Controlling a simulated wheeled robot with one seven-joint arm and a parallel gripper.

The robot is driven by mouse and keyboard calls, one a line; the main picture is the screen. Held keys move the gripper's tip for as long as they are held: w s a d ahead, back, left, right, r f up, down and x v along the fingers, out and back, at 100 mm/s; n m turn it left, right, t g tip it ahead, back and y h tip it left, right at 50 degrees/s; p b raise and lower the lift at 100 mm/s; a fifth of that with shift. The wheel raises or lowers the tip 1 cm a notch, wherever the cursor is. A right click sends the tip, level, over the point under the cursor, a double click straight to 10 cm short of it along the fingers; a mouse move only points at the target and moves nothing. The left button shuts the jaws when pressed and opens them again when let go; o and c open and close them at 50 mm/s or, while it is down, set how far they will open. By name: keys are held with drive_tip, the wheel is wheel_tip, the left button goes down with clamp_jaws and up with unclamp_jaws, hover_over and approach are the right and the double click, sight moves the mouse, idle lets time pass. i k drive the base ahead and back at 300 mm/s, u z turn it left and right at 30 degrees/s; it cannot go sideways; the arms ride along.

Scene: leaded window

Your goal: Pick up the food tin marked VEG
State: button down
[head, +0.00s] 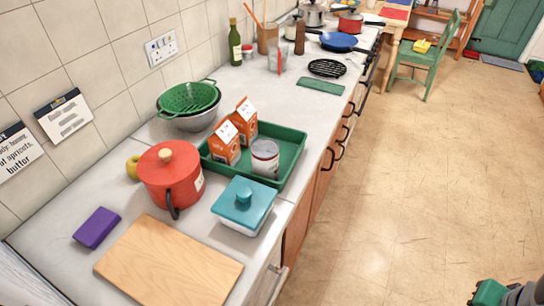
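A food tin (265,158) with a pale, dark-printed label stands upright in a green tray (297,160) on the worktop. Its print is too small to read, so I cannot tell if it says VEG. Two orange cartons with white tops stand left of it in the same tray, the nearer carton (225,146) and the farther carton (245,121). Part of my arm shows in the bottom right corner, over the floor and well away from the tray. My gripper's fingers do not show.
A red pot (171,178), a teal-lidded dish (243,205) and a wooden board (168,262) stand near the tray. A green colander (189,97) sits in a bowl behind it. The floor (400,190) right of the counter is clear; a green chair (425,60) stands farther back.

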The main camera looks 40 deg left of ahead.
sight(264, 152)
drive_tip(key=z, duration=0.45)
drive_tip(key=i, duration=0.5)
drive_tip(key=u, duration=4.95)
